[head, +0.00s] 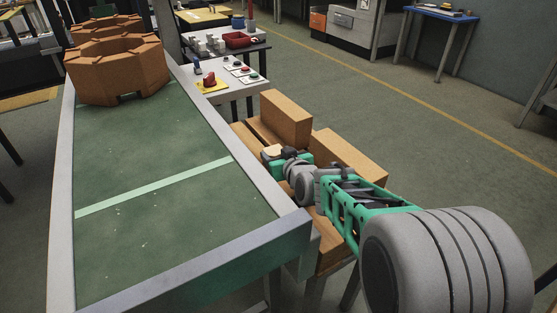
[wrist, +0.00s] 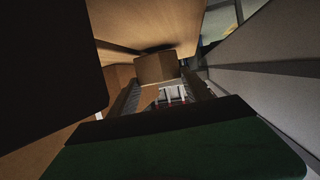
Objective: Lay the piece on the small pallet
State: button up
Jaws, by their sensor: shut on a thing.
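My gripper (head: 274,153) is low over the small pallet (head: 251,136), close beside the conveyor's right side rail. In the wrist view, a small brown block-like piece (wrist: 157,68) sits between the two fingers of my gripper (wrist: 166,86), and the gripper is shut on it. In the head view only a small tan bit (head: 271,151) shows at the fingertips, partly hidden by the gripper. I cannot tell whether the piece touches the pallet's slats.
Two larger brown blocks stand on the pallet: one (head: 287,119) behind my gripper, another (head: 350,158) to its right. The green conveyor (head: 150,150) with its grey rail runs along the left, with brown octagonal rings (head: 117,70) at its far end. A small table with buttons (head: 235,88) stands beyond.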

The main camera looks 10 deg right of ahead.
jog(key=shift+f, duration=0.2)
jog(key=shift+f, duration=0.15)
jog(key=o, duration=1.4)
jog(key=shift+r, duration=0.2)
jog(key=p+v, duration=0.2)
jog(key=v, duration=0.9)
jog(key=shift+s+d+r+p, duration=0.1)
jog(key=shift+s+r+p, duration=0.05)
jog(key=shift+s+p, duration=0.15)
jog(key=shift+s, duration=0.2)
